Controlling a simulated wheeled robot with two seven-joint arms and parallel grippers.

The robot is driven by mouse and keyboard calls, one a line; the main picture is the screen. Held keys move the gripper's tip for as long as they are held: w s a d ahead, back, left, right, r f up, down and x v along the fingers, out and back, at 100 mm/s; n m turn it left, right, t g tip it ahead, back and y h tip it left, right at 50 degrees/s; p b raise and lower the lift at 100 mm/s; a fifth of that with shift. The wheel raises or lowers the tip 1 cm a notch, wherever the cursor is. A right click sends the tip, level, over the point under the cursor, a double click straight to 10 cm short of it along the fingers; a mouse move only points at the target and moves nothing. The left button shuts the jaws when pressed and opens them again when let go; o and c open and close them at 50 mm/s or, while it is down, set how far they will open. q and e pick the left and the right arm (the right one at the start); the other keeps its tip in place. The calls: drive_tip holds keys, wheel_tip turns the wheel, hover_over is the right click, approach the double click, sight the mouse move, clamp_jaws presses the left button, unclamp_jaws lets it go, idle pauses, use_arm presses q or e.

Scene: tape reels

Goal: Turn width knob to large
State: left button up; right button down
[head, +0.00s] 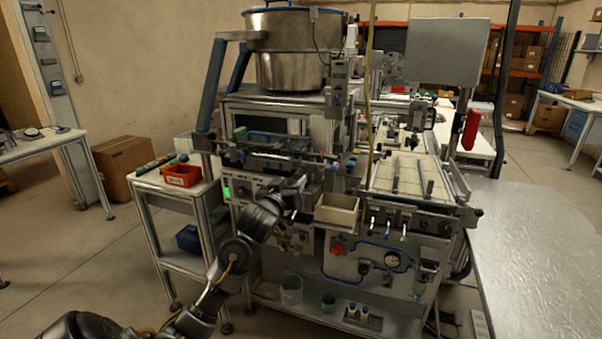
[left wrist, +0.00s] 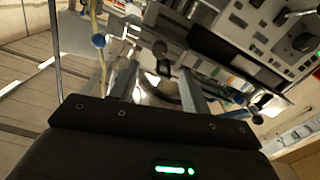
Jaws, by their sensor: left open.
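The machine's control panel (head: 240,190) faces me in the head view, with a green-lit spot at its left. My left arm reaches up to it from below, and my left gripper (head: 302,186) is in front of the panel's right part, covering some of it. In the left wrist view the left gripper (left wrist: 162,80) has its two fingers apart with nothing clearly held. A round black knob (left wrist: 303,42) shows on a pale panel at the upper right there, apart from the fingers. I cannot read labels or tell which knob sets the width. My right gripper is not in view.
A beige bin (head: 337,211) stands just right of the left gripper. A side cart with a red bin (head: 182,176) is at the left. A large steel bowl (head: 292,50) sits above. A bare metal table (head: 540,250) fills the right; open floor lies at the left.

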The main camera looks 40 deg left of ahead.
sight(303, 170)
use_arm(q)
drive_tip(key=p+x, duration=0.1)
drive_tip(key=x, duration=0.7)
drive_tip(key=c, duration=1)
